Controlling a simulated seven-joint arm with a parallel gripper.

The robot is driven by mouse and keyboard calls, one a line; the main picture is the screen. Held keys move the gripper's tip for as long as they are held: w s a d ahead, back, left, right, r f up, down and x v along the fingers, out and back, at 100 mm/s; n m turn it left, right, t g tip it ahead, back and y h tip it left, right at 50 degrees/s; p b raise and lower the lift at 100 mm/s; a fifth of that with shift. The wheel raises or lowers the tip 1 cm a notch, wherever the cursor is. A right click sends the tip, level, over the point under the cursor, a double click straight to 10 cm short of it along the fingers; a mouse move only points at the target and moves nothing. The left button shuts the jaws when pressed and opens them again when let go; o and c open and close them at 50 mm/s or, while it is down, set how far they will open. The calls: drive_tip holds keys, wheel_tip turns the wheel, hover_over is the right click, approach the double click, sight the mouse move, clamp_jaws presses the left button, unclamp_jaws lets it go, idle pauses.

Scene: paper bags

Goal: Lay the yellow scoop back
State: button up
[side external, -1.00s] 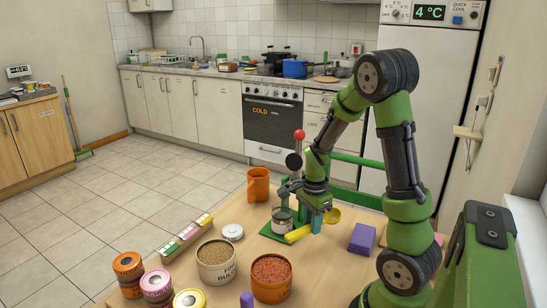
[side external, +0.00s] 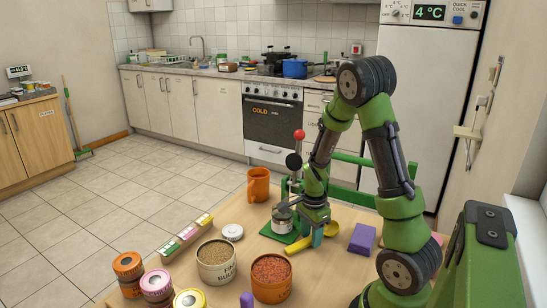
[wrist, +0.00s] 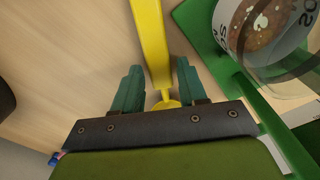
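The yellow scoop (side external: 300,243) lies low over or on the wooden table, beside the green base of the lever press. Its handle points front left and its bowl (side external: 333,229) points back right. My gripper (side external: 317,237) is down at the scoop. In the wrist view the yellow handle (wrist: 149,45) runs between the two teal fingers of my gripper (wrist: 161,80). The fingers stand apart, with a narrow gap visible beside the handle, so they look open around it. The bowl is mostly hidden behind my gripper in the wrist view.
A labelled glass jar (side external: 281,222) stands on the green base, close to my gripper; the press has a red-knobbed lever (side external: 299,135). An orange mug (side external: 258,184) is behind, a purple block (side external: 362,238) to the right. Filled tubs (side external: 271,279) stand in front.

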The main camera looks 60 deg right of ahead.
drive_tip(key=shift+o, duration=1.1)
wheel_tip(320, 180, up, 17)
drive_tip(key=shift+a, duration=0.15)
drive_tip(key=a+r+n+t+y, duration=0.1)
drive_tip(key=a+r+n+t, duration=0.2)
drive_tip(key=a+n, duration=0.7)
drive_tip(key=s+a+r+n+t+y, duration=0.1)
drive_tip(key=a+r+n+t, duration=0.2)
drive_tip(key=a+n, duration=0.6)
drive_tip(key=a+t, duration=0.1)
drive_tip(key=a, duration=0.1)
drive_tip(key=shift+s+a+r+n, duration=0.3)
drive_tip(key=shift+a+n, duration=0.1)
